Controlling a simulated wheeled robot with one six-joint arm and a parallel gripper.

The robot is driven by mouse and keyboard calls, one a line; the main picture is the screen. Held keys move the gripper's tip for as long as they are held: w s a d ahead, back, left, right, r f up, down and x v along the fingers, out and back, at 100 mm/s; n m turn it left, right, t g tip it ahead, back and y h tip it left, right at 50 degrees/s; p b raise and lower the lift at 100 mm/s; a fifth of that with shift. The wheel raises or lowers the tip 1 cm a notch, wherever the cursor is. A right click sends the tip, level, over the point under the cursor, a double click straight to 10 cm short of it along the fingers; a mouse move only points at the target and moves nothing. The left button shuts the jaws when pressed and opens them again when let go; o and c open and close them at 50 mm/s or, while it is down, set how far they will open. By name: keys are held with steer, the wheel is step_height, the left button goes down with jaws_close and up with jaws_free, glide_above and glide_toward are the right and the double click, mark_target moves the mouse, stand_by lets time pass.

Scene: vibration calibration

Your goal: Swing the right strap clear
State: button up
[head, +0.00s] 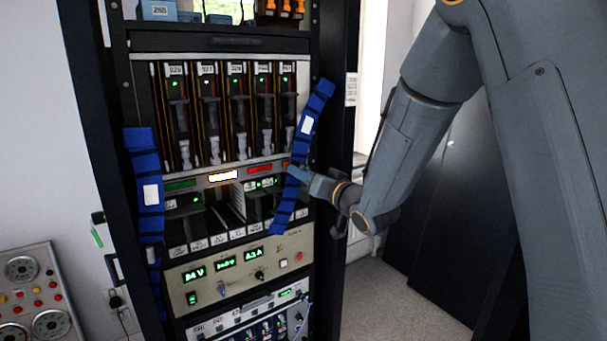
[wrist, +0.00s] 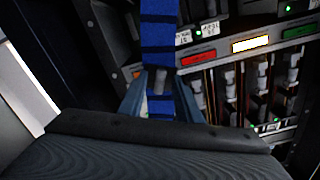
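The right strap (head: 300,146) is a blue band with dark cross stripes and a white label. It slants across the right front of the rack, its top end to the right and its lower end to the left. My gripper (head: 293,172) is at the strap's middle, reaching in from the right. In the wrist view the strap (wrist: 159,35) runs down between the two fingers of my gripper (wrist: 161,80), one on each side. I cannot tell whether they press on it. A similar left strap (head: 147,180) hangs along the rack's left side.
The rack (head: 222,57) holds a row of upright modules (head: 236,110) behind the straps. Below is a beige panel (head: 240,270) with green displays and knobs. A grey control panel (head: 32,292) stands at lower left. Floor (head: 400,300) is open to the right of the rack.

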jaws_close()
steer(key=w+d+f+n+b, duration=0.2)
steer(key=w+d+n+b, duration=0.2)
steer(key=d, duration=0.3)
steer(key=shift+w+d+n+b, duration=0.3)
steer(key=shift+w+d+b, duration=0.1)
steer(key=shift+w+b, duration=0.2)
